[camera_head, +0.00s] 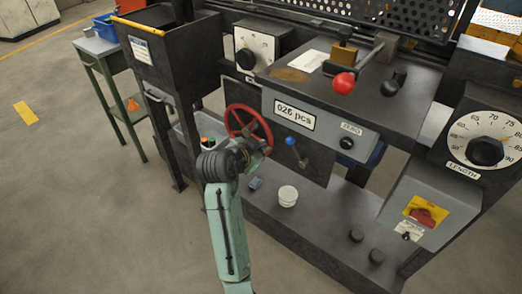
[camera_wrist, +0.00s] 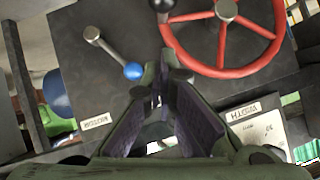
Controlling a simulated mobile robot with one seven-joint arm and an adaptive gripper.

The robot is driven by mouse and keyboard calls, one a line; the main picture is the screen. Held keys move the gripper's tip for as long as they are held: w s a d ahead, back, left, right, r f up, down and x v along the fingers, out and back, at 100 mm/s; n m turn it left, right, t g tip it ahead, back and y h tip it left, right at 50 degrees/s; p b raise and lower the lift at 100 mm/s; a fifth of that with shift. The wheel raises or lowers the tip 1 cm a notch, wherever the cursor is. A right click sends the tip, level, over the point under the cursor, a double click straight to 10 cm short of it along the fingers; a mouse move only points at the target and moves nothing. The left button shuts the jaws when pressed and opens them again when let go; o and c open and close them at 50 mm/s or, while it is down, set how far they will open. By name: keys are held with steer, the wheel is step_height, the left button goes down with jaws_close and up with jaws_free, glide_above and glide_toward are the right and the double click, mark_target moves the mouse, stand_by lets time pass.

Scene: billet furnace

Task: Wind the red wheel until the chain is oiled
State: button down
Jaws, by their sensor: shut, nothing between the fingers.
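The red wheel (camera_head: 228,120) is a spoked handwheel on the dark front panel, left of the counter box. In the wrist view the wheel (camera_wrist: 222,45) fills the upper right, with a steel hub and a black knob (camera_wrist: 162,5) at its rim. My gripper (camera_head: 257,150) is in front of the wheel's lower right part and hides some of it. In the wrist view my gripper (camera_wrist: 163,75) is shut and empty, its tips just beside the rim; I cannot tell whether they touch. I cannot make out a chain.
A blue-knobbed lever (camera_head: 290,141) sits right of the wheel; it also shows in the wrist view (camera_wrist: 133,70). A red-knobbed lever (camera_head: 343,83) stands on the bench top. A white cup (camera_head: 288,196) stands on the lower shelf. A green side table (camera_head: 97,48) is at left.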

steer(key=w+f, duration=0.2)
steer(key=f, duration=0.1)
steer(key=w+f+p, duration=0.1)
steer(key=f, duration=0.1)
steer(key=shift+w+d, duration=0.15)
